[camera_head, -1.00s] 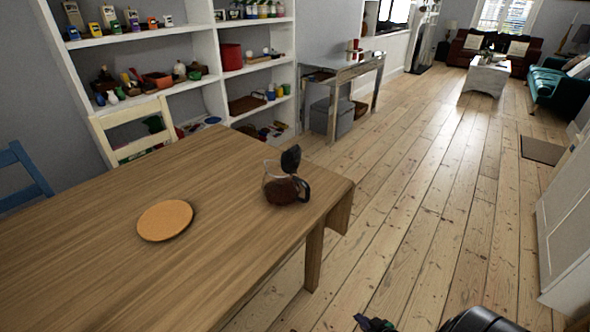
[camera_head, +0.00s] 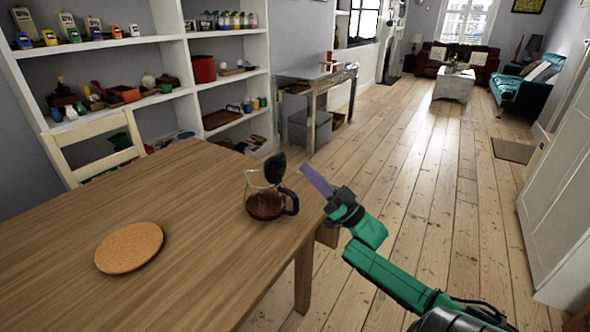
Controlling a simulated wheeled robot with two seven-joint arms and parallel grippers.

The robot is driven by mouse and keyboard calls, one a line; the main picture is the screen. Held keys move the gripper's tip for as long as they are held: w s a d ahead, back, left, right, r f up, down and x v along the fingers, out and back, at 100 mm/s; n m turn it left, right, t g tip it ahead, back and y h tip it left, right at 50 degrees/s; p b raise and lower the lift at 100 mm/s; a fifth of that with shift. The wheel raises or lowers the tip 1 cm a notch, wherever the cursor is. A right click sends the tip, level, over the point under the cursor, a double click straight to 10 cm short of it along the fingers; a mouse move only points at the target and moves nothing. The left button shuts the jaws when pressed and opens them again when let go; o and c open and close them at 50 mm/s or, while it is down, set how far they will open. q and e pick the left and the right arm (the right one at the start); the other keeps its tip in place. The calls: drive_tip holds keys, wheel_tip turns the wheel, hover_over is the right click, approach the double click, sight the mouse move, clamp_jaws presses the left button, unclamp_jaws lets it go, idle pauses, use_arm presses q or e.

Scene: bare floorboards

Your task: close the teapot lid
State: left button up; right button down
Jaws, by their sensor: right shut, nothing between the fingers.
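The glass teapot (camera_head: 264,205) stands upright on the wooden table near its right edge, with dark liquid inside and a black handle on its right. Its black lid (camera_head: 275,167) is tipped up, open, above the rim. My right gripper (camera_head: 318,182) is to the right of the teapot at the table's edge, shut and empty, apart from the pot and lid. Its green arm comes in from the lower right. My left gripper is not in view.
A round cork mat (camera_head: 129,248) lies on the table (camera_head: 200,210), left of the teapot. A cream chair (camera_head: 95,130) stands at the table's far side, before white shelves (camera_head: 110,42). The floor (camera_head: 420,180) to the right is open, with a white cabinet (camera_head: 560,190) at the right.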

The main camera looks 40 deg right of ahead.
sight(279, 169)
drive_tip(key=w, duration=0.1)
drive_tip(key=w+a, duration=0.1)
drive_tip(key=w, duration=0.2)
drive_tip(key=shift+a+f+b, duration=0.25)
drive_tip(key=shift+f+b, duration=0.05)
drive_tip(key=shift+s, duration=0.1)
drive_tip(key=shift+r, duration=0.1)
